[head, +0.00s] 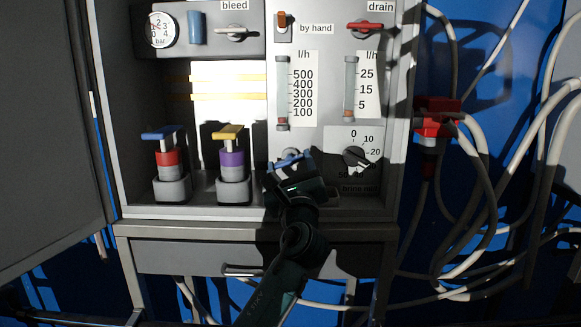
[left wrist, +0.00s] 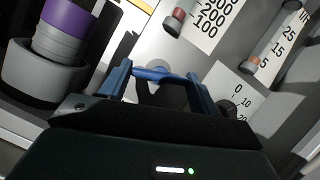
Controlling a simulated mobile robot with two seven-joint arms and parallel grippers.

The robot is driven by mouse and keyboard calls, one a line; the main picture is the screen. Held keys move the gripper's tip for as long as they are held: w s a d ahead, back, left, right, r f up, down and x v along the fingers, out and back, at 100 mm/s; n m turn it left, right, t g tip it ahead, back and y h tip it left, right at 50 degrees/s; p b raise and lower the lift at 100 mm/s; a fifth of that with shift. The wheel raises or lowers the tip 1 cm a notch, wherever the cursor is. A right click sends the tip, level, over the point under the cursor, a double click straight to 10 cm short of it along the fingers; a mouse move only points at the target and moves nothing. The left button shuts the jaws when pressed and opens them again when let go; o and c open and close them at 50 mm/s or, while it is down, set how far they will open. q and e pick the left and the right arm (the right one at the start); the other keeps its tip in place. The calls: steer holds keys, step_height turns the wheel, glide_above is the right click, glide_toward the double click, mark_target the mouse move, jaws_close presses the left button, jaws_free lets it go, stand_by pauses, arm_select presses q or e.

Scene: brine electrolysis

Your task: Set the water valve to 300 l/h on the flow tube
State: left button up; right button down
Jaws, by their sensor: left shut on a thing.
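The larger flow tube (head: 282,90) stands on the panel beside an l/h scale (head: 302,93) marked 100 to 500. Its reddish float (head: 282,122) sits at the bottom, below the 100 mark. The tube's lower end and float also show in the left wrist view (left wrist: 178,18). Below the tube is a blue valve handle (left wrist: 155,74), mostly covered by my gripper in the head view. My left gripper (head: 288,164) is at this handle, shut on it, with a finger at each end in the left wrist view. My right gripper is not in view.
A smaller flow tube (head: 350,90) and a black dial (head: 354,157) are right of my gripper. A purple-bodied valve with yellow handle (head: 231,158) and a red-bodied one with blue handle (head: 167,160) stand left. Hoses (head: 480,190) hang at right.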

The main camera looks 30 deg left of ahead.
arm_select(q)
steer(key=shift+n, duration=0.3)
steer(key=shift+c, duration=0.5)
steer(key=shift+n, duration=0.3)
steer(key=shift+n+g+y, duration=0.3)
steer(key=shift+n+g, duration=0.2)
steer(key=shift+n, duration=0.3)
steer(key=n+g, duration=0.1)
steer(key=n, duration=0.2)
steer(key=n+g+y, duration=0.1)
steer(key=n+g, duration=0.1)
steer(key=n, duration=0.1)
steer(key=shift+w+d+r+n, duration=0.1)
steer(key=shift+r+n, duration=0.05)
steer(key=shift+n, duration=0.55)
steer(key=o, duration=1)
